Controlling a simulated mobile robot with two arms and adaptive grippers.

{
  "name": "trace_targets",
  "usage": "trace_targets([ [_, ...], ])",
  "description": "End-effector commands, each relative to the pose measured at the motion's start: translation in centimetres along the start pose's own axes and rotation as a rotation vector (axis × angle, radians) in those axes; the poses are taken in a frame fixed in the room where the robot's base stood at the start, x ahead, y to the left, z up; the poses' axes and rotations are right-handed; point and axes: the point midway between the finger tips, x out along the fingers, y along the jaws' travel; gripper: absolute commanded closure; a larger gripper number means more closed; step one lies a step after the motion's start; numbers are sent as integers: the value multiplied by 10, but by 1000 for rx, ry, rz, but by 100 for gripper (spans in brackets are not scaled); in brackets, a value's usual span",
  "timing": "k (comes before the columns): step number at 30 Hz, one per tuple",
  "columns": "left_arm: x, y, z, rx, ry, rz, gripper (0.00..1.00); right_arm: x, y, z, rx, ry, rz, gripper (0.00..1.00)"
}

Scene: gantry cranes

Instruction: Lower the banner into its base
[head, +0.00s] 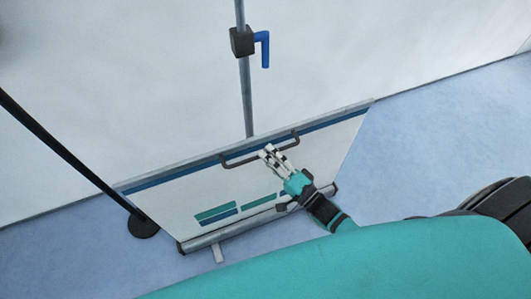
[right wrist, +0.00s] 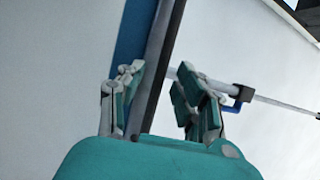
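The white banner (head: 185,195) with blue stripes is partly unrolled, its grey top rail (head: 345,112) above the long floor base (head: 195,243). A dark handle (head: 232,163) sits at the rail's middle. A grey pole (head: 246,100) rises behind the banner, with a black clamp and blue lever (head: 265,50). My right gripper (head: 268,152) is at the handle. In the right wrist view, its fingers (right wrist: 158,95) are apart, with the dark edge of the rail (right wrist: 158,60) running between them; I cannot tell whether they touch it. My left gripper is not in view.
A black post with a round foot (head: 143,226) stands left of the base. A pale wall (head: 130,90) rises behind the banner. Blue floor (head: 420,140) is clear to the right. A dark ribbed object (head: 505,205) shows at the right edge.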

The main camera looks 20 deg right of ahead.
Motion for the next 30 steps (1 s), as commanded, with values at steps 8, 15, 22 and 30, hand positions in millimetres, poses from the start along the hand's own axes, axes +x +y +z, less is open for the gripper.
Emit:
trace_targets([
  [8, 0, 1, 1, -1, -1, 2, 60, -62, 1, 0, -2, -2, 6, 66],
  [15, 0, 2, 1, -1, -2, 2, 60, -96, 1, 0, -2, -1, 3, 66],
  [22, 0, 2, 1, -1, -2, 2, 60, -104, 0, 0, -2, 0, 1, 66],
  [30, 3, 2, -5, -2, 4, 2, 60, -103, 2, -2, -1, 6, 6, 66],
])
